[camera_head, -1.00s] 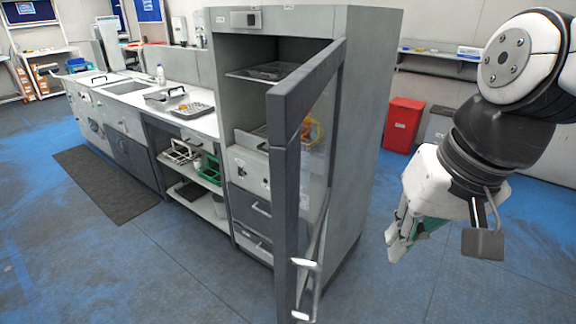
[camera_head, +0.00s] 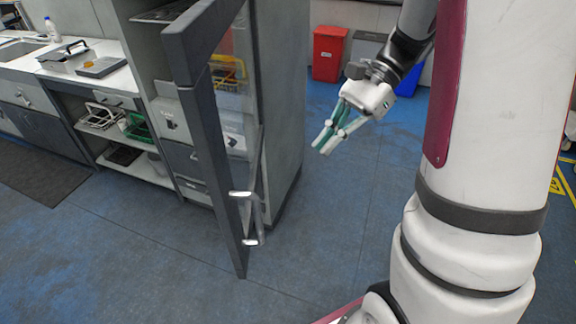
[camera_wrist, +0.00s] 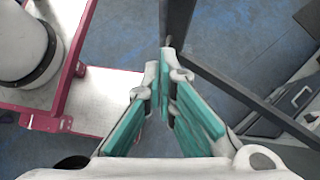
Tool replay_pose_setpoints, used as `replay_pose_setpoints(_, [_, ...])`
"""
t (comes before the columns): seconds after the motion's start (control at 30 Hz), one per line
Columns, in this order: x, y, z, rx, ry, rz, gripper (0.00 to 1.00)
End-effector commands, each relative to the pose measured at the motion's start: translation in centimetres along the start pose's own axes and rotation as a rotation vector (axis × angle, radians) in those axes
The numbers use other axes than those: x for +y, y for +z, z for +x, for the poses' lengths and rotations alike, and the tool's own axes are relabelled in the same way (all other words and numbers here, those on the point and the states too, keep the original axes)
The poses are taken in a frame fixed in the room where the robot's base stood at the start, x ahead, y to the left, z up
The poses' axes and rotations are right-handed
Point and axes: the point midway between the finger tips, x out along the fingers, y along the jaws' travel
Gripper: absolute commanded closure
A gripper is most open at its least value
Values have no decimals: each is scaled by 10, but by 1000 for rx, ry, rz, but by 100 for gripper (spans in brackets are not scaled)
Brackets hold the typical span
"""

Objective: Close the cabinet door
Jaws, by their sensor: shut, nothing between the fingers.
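The cabinet door (camera_head: 218,150) stands wide open in the head view, a dark grey frame around a clear pane. Its pale vertical handle (camera_head: 250,220) is low on the free edge. The grey cabinet (camera_head: 283,110) is behind it, with its shelves and drawers exposed. My gripper (camera_head: 322,146), with green finger pads, is shut and empty, to the right of the door and apart from it in the picture. In the wrist view my gripper (camera_wrist: 163,65) points toward dark bars that look like the door frame (camera_wrist: 235,95); whether it touches them I cannot tell.
A counter (camera_head: 105,80) with trays and open shelves runs left of the cabinet. A red bin (camera_head: 328,52) and a blue bin (camera_head: 410,80) stand by the back wall. Blue floor (camera_head: 335,215) is clear to the right of the door.

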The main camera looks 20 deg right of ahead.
Motion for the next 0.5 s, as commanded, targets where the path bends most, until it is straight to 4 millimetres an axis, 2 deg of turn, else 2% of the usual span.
replay_pose_setpoints(0.17, [2,2,22,-1,5,-1,100])
replay_pose_setpoints(0.5, [2,2,89,0,7,-1,100])
